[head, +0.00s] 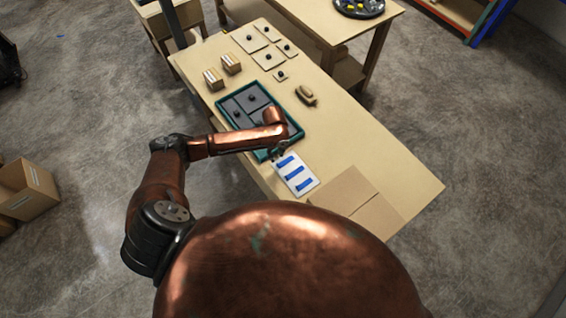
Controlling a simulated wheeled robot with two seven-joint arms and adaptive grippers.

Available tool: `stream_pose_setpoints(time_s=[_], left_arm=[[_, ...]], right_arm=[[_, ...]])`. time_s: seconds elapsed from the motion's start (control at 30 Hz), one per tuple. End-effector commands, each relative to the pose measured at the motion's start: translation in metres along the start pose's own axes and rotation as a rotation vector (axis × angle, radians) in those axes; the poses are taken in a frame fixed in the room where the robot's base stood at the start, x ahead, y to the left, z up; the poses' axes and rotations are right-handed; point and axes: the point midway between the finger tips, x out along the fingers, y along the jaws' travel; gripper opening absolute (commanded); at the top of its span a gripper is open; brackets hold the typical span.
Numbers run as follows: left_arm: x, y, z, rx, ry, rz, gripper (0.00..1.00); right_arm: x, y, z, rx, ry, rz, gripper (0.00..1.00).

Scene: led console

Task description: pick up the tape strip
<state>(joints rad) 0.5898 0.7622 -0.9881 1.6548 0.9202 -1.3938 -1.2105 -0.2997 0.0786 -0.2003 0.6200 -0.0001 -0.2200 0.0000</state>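Three blue tape strips lie on a white card on the table: one at the far end (286,161), one in the middle (294,172) and one at the near end (304,184). The white card (311,177) lies flat beside the teal-rimmed tray. My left gripper (279,156) points down at the card's far edge, close to the far strip. It is small and dark here, so I cannot tell whether its fingers are open or touch anything. My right gripper is out of view.
The teal-rimmed tray (223,111) with dark panels sits partly under my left forearm. A cardboard sheet (352,192) lies right of the card. A brown handle-like object (306,95), small boxes (231,64) and knobbed plates (249,39) stand farther back. The table's right part is clear.

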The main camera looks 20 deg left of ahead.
Motion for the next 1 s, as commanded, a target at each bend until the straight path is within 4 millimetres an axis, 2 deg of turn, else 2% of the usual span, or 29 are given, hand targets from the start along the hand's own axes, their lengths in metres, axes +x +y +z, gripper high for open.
stream_pose_setpoints(time_s=[0.33,0.6,0.9,1.0], left_arm=[[0.035,-0.002,-0.003,0.003,0.001,0.005,0.25],[0.07,-0.005,-0.007,0.002,-0.001,0.003,0.25],[0.076,-0.005,-0.007,0.003,-0.001,0.002,0.25],[0.076,-0.005,-0.007,0.003,-0.001,0.002,0.18]], right_arm=[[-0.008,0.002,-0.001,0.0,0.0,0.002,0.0],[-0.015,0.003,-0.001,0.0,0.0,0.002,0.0],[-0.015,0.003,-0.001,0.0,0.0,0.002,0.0],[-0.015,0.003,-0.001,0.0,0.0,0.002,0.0]])
